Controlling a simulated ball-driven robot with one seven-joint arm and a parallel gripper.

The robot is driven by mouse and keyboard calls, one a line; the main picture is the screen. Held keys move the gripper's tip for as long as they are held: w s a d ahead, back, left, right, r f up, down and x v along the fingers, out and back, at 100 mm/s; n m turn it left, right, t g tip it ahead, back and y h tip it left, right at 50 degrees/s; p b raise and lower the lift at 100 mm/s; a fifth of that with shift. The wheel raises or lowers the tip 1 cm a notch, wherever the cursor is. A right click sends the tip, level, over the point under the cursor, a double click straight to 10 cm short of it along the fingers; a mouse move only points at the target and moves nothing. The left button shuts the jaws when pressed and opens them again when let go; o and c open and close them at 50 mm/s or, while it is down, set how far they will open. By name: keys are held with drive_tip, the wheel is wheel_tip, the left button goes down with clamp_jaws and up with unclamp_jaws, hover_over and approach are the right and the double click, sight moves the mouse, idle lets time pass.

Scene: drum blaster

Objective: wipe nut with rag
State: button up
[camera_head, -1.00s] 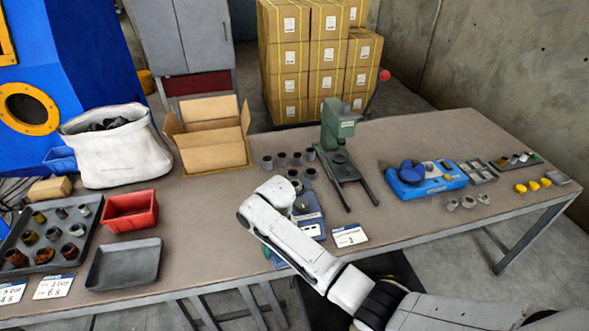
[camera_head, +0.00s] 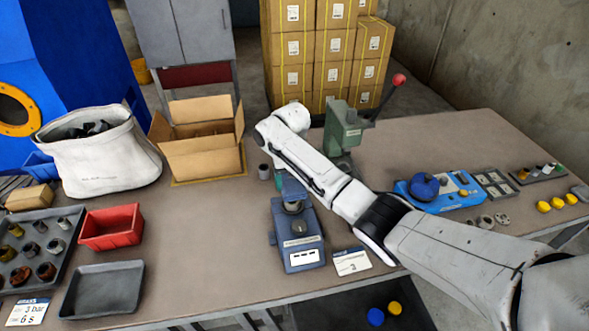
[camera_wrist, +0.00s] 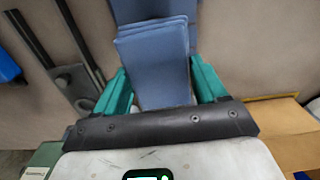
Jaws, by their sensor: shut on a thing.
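My gripper (camera_wrist: 162,85) has its teal fingers on either side of a blue, layered, folded cloth that looks like the rag (camera_wrist: 157,62), and it is shut on it. In the head view the rag (camera_head: 293,188) hangs under my wrist, just above a blue fixture (camera_head: 298,236) with a round grey metal part (camera_head: 293,207) on top. I cannot tell whether this part is the nut, or whether the rag touches it. The fingers are mostly hidden behind my arm in the head view.
A green press (camera_head: 343,130) stands close behind my arm. An open cardboard box (camera_head: 203,158), a red bin (camera_head: 111,228) and an empty grey tray (camera_head: 103,289) lie left. A blue device (camera_head: 437,191) is right.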

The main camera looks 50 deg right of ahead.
drive_tip(key=shift+d+f, duration=0.1)
drive_tip(key=shift+f, duration=0.05)
drive_tip(key=shift+d+f+b, duration=0.1)
drive_tip(key=shift+f+b, duration=0.75)
drive_tip(key=shift+b, duration=0.1)
drive_tip(key=shift+f+b, duration=1.55)
drive_tip(key=shift+f, duration=0.05)
drive_tip(key=shift+f, duration=0.35)
drive_tip(key=shift+w+b, duration=0.15)
drive_tip(key=shift+b, duration=0.2)
drive_tip(key=shift+w+d+b, duration=0.5)
drive_tip(key=shift+w+b, duration=0.35)
drive_tip(key=shift+b, duration=0.3)
